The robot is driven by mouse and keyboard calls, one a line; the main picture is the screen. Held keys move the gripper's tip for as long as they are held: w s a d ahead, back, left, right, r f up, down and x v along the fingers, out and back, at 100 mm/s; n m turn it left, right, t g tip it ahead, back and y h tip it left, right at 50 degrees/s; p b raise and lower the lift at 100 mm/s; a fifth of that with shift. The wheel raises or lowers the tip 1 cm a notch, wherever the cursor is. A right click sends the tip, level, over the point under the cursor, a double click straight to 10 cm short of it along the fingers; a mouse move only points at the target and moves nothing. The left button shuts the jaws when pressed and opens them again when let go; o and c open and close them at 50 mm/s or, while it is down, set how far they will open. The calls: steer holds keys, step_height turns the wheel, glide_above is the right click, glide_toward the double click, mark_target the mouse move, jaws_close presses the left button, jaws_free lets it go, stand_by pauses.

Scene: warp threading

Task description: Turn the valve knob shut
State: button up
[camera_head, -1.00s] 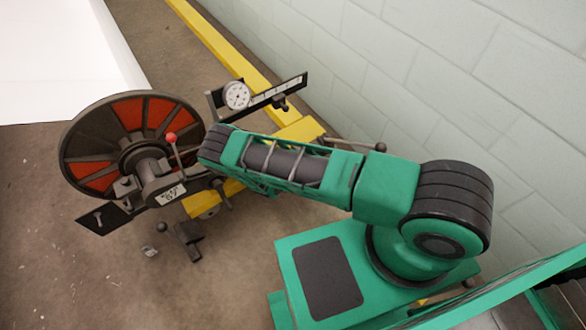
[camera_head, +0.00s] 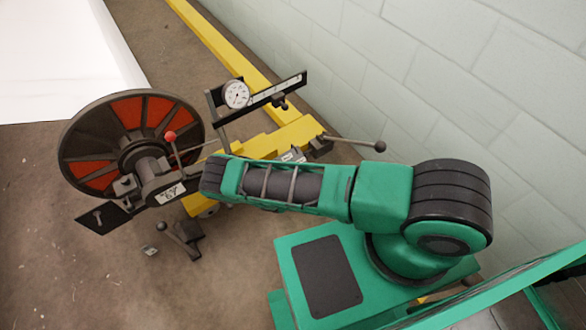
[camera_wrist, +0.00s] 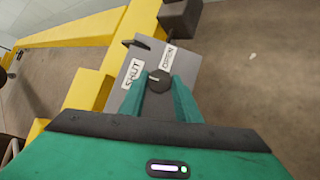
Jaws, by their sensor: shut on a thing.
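In the wrist view a small dark round knob (camera_wrist: 159,83) stands on a grey plate (camera_wrist: 187,72). A white label reading SHUT (camera_wrist: 132,73) is left of the knob, and a second label (camera_wrist: 168,54), hard to read, is above it. A pale pointer mark on the knob faces left, towards the SHUT label. My gripper (camera_wrist: 160,80) is shut on the knob, one green finger on each side. In the head view my forearm covers the gripper and the knob.
A yellow beam (camera_head: 262,145) runs beside the plate. A dial gauge (camera_head: 237,95), a long ball-ended lever (camera_head: 352,141), a red-ball lever (camera_head: 170,136) and a large red-and-black wheel (camera_head: 145,110) stand around it. A pale block wall (camera_head: 450,90) is behind.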

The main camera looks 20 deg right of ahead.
steer(key=o, duration=1)
steer(key=shift+o, duration=0.2)
steer(key=v, duration=1)
steer(key=shift+s+a+r, duration=0.15)
steer(key=shift+s+r, duration=0.1)
